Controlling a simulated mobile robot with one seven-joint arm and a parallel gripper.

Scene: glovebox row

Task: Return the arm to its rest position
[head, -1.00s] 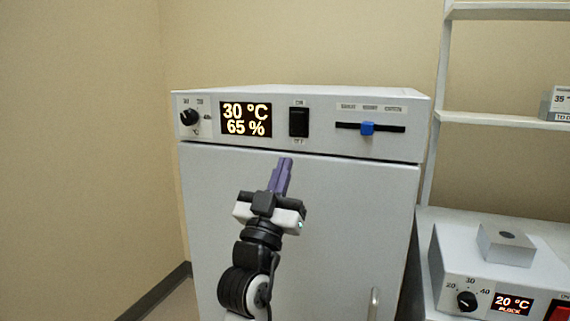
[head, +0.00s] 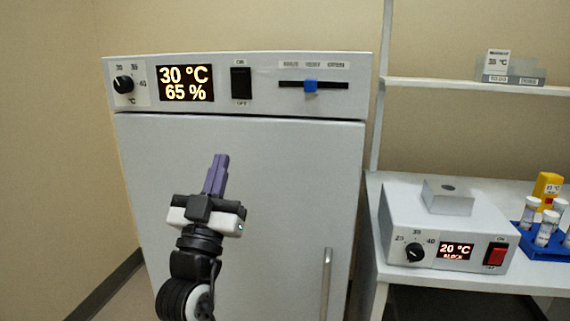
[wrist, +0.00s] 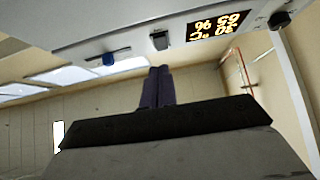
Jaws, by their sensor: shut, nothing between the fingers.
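My gripper (head: 217,175) is shut and empty, its purple fingers pressed together and pointing up. In the head view it stands in front of the door of a white incubator (head: 300,150), below the control panel. The fingers also show in the wrist view (wrist: 158,88), with the panel across the top of that picture. My arm comes up from the bottom of the head view. Whether the fingers touch the door cannot be told.
The incubator's display (head: 186,84) reads 30 °C and 65 %. Its door handle (head: 326,285) is right of my arm. At the right, a bench holds a block heater (head: 448,228) and a blue rack (head: 545,243) with tubes. A shelf (head: 470,87) hangs above. Left of the incubator is bare wall.

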